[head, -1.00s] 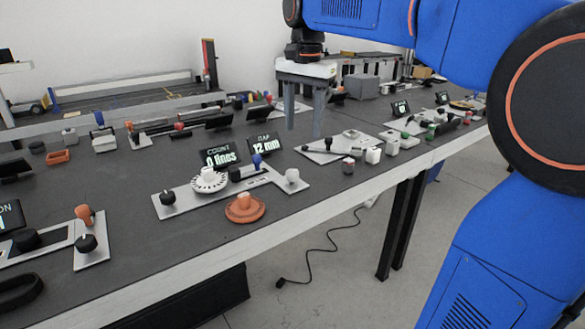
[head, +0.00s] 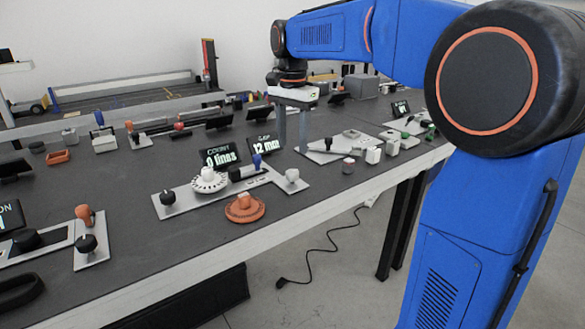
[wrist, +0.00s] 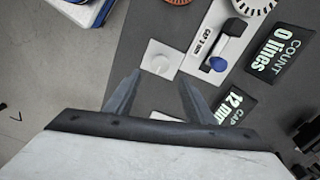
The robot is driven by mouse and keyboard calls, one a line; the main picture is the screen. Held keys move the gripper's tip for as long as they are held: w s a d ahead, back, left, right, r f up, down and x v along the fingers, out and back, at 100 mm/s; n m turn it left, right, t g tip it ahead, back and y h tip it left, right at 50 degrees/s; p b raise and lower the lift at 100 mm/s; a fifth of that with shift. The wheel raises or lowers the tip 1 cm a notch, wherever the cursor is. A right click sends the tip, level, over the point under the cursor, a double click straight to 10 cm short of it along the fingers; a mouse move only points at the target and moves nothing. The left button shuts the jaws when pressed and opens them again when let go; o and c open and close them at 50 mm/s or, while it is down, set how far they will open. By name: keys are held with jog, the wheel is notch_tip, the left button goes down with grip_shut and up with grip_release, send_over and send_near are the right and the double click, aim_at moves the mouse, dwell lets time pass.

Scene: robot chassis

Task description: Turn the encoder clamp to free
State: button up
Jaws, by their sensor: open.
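A grey panel (head: 224,204) near the front edge of the table carries a black knob (head: 168,198), a white toothed disc (head: 208,181), a black lever with a blue tip (head: 245,172) and a white knob (head: 292,175). No label reading encoder clamp is legible, so I cannot tell for sure which part it is. My gripper (head: 291,148) points down, open and empty, behind the panel's right end in the head view. In the wrist view the white knob (wrist: 159,63) shows just beyond and between my fingertips (wrist: 160,78). I see no contact.
Two displays behind the panel read COUNT 0 lines (head: 220,156) and 12 mm (head: 264,146). An orange disc (head: 244,208) lies in front of the panel.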

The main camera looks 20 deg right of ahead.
aim_at(292, 171)
notch_tip(292, 171, down, 9)
jog(key=shift+r, duration=0.1)
dwell(0.3)
jog(key=c, duration=1.1)
